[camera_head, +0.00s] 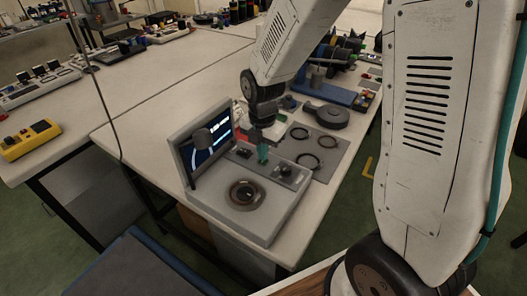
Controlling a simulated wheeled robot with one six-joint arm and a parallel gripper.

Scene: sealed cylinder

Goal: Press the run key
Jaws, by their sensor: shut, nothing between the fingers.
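A grey tester (227,217) sits at the near corner of the white table. Its upright screen (219,127) is lit, with a blue and white display. A dark round ring-shaped seat (246,195) is on its top. Which control is the run key I cannot tell.
A grey mat (325,169) with dark rings (301,133) lies right of the tester. A dark round part (326,116) and a blue holder (330,93) lie behind. A yellow box (30,139) is at far left. The table left of the tester is clear.

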